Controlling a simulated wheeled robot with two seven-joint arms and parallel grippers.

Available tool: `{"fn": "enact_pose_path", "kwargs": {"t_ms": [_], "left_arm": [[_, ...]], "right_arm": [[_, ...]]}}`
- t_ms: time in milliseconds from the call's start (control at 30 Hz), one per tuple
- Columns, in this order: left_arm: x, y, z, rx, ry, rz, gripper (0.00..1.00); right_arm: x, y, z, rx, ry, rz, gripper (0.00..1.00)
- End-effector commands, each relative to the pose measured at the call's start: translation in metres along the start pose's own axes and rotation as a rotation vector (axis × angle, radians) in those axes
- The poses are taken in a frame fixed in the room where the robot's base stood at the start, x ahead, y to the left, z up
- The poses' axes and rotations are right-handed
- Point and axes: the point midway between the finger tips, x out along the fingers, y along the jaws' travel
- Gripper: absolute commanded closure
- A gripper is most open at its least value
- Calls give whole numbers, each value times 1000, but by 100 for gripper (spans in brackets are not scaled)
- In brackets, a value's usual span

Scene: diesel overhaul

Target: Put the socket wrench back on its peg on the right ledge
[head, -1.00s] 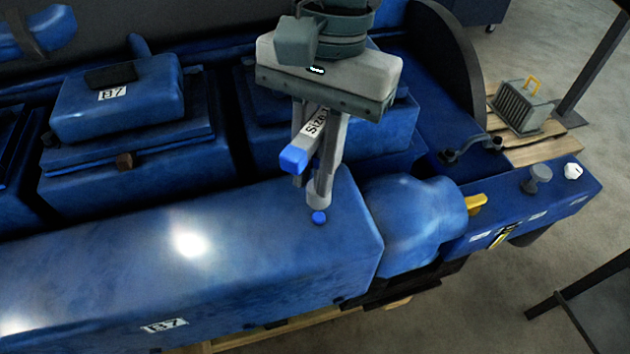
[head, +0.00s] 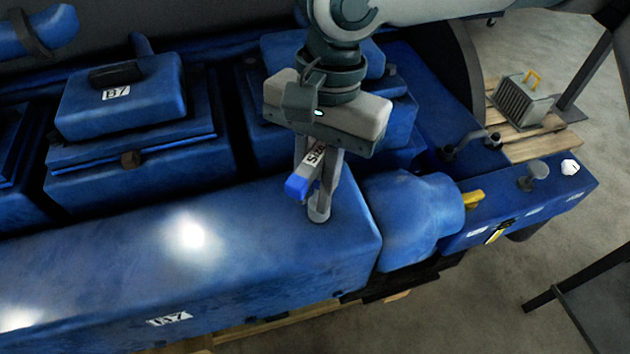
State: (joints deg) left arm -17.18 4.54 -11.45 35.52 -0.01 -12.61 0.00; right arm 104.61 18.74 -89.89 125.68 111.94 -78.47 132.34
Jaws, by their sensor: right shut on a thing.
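My right gripper (head: 320,185) points down over the right end of the long blue cover (head: 200,255). It is shut on the socket wrench (head: 312,165), a grey bar with a "Size" label and a blue end tilted toward the lower left. A grey round end shows beneath the fingers, close to the cover; I cannot tell whether it touches. The right ledge (head: 482,228) is blue and lies to the right, apart from the gripper. A grey post with a flat round top (head: 537,174) stands on it. My left gripper is not in view.
A white nut-like piece (head: 570,167) sits on the ledge's far end. A rounded blue housing (head: 408,215) and a yellow lever (head: 473,199) lie between gripper and ledge. A grey finned box (head: 522,102) rests on a pallet.

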Motion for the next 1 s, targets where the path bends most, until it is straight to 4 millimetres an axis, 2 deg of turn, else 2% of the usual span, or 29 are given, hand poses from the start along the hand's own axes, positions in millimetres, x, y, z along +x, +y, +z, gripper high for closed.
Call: {"fn": "enact_pose_path", "kwargs": {"t_ms": [233,267,300,333,733,867,1000], "left_arm": [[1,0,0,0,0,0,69],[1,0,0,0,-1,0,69],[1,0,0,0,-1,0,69],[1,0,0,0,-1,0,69],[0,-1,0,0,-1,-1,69],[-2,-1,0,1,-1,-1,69],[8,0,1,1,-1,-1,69]], "right_arm": [[6,0,-1,0,-1,0,100],[6,0,-1,0,-1,0,78],[6,0,-1,0,-1,0,68],[6,0,-1,0,-1,1,66],[2,0,0,0,0,0,66],[-7,0,1,1,1,0,66],[-22,-1,0,3,2,-3,66]]}}
